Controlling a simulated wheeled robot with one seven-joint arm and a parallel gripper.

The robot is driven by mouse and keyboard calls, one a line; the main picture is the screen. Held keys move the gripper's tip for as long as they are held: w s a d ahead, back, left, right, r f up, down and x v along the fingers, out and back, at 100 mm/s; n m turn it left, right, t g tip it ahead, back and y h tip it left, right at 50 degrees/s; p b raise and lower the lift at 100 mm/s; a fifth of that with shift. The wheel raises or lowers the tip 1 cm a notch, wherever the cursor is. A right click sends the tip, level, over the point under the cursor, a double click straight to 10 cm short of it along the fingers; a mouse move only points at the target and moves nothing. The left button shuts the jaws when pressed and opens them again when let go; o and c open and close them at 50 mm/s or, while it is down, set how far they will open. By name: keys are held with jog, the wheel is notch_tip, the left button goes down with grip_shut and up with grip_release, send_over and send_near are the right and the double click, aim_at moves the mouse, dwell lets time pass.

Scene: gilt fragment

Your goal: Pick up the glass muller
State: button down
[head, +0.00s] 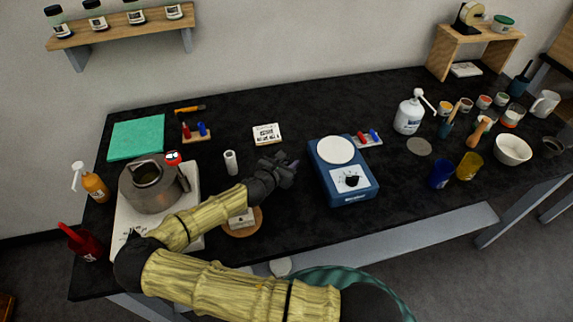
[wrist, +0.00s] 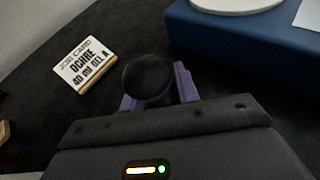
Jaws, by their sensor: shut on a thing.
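My gripper (head: 289,168) is over the black table, just left of a blue stirrer or hotplate. In the wrist view, its two purple fingers (wrist: 155,92) are shut on a dark, round-topped object that looks like the glass muller (wrist: 147,76). The fingers press it from both sides. Its lower part is hidden by the gripper body, and I cannot tell whether it touches the table. In the head view the muller is hidden behind my dark hand.
The blue device (head: 345,188) with a white round plate stands close on the right. A job card (head: 266,133) stands behind the gripper. A kettle-like metal pot (head: 152,188) is at left; a white pump bottle (head: 408,115) is farther right. The table behind the card is clear.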

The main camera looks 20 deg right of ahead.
notch_tip(320, 180, up, 8)
jog(key=shift+a+r+b, duration=0.15)
jog(key=shift+r+b, duration=0.05)
jog(key=shift+b, duration=0.1)
jog(key=shift+r, duration=0.6)
